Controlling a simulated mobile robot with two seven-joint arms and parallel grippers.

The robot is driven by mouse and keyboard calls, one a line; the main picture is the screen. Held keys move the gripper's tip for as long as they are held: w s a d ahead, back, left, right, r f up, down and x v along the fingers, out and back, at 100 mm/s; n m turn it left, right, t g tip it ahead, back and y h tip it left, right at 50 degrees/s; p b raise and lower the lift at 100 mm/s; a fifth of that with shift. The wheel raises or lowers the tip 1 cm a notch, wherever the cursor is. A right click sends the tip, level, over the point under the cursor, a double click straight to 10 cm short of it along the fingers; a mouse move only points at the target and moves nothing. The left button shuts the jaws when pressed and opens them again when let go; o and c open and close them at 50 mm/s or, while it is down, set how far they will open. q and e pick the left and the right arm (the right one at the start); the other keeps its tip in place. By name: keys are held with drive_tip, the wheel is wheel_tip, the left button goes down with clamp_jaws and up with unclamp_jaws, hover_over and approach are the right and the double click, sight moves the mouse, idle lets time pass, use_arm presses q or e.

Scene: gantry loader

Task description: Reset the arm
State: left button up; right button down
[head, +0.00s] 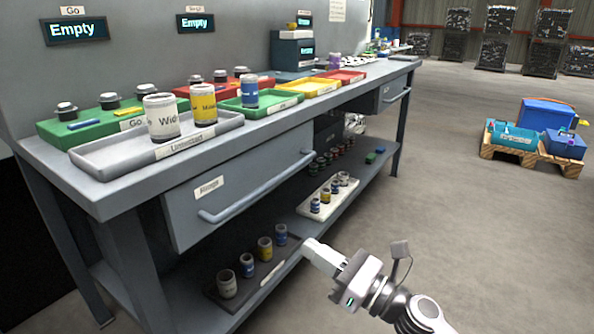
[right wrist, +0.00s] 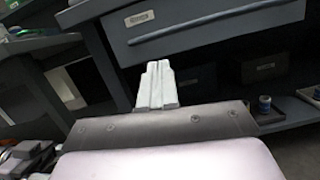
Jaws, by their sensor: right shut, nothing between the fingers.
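My right gripper (head: 312,246) reaches in from the lower right in the head view, in front of the bench's lower shelf. Its fingers are together and empty; they also show shut in the right wrist view (right wrist: 157,86). It appears apart from the bench and its cans. My left gripper is not in view.
A grey workbench (head: 140,195) stands at the left, with a drawer (head: 245,180) and its handle facing me. An unsorted tray (head: 95,160) holds two cans. A dark tray (head: 222,296) and a white tray (head: 325,213) sit below. Floor (head: 465,185) at the right is clear up to a pallet (head: 555,158).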

drive_tip(key=s+d+f+n+h, duration=0.4)
drive_tip(key=s+f+n+h, duration=0.25)
drive_tip(key=s+n, duration=0.6)
drive_tip(key=s+d+f+n+h, duration=0.45)
drive_tip(key=s+f+n, duration=0.3)
drive_tip(key=n, duration=0.95)
use_arm(q)
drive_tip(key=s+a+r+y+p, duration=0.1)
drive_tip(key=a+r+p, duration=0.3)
drive_tip(key=p, duration=1)
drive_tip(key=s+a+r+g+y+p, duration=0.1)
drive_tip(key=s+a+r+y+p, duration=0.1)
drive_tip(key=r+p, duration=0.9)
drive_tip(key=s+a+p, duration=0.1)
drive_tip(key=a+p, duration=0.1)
drive_tip(key=p, duration=0.1)
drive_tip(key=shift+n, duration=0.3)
use_arm(e)
drive_tip(key=s+d+r+g+h, duration=0.1)
drive_tip(key=d+r, duration=0.3)
drive_tip(key=r, duration=0.3)
drive_tip(key=s+d+r+h, duration=0.2)
drive_tip(key=d+r, duration=0.2)
drive_tip(key=r, duration=0.4)
drive_tip(key=shift+m+g, duration=0.35)
drive_tip(key=shift+g, duration=0.05)
